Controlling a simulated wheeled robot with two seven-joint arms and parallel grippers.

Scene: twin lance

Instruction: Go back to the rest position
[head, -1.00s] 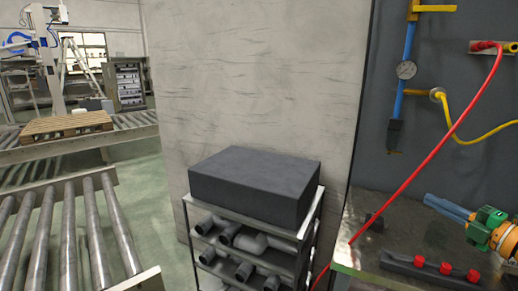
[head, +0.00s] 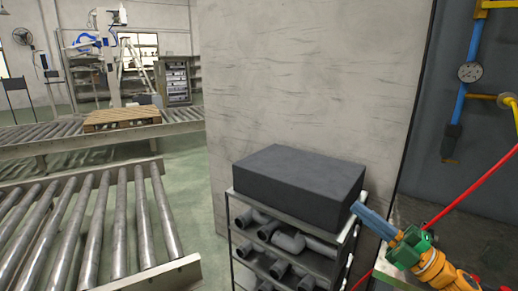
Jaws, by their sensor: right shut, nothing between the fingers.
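My right gripper (head: 357,209) comes in from the lower right, with blue fingers, a green body and an orange wrist. Its fingers are shut with nothing between them and point up and left. In the picture, the fingertips overlap the right edge of the dark grey block on the rack; I cannot tell whether they touch it. My left gripper is not in view.
The dark grey block (head: 295,186) lies on a metal rack (head: 292,232) holding grey pipe fittings, before a concrete wall (head: 310,80). A red hose (head: 468,193) crosses at right, near a blue pipe with gauge (head: 470,72). Roller conveyors (head: 90,230) and green floor are left.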

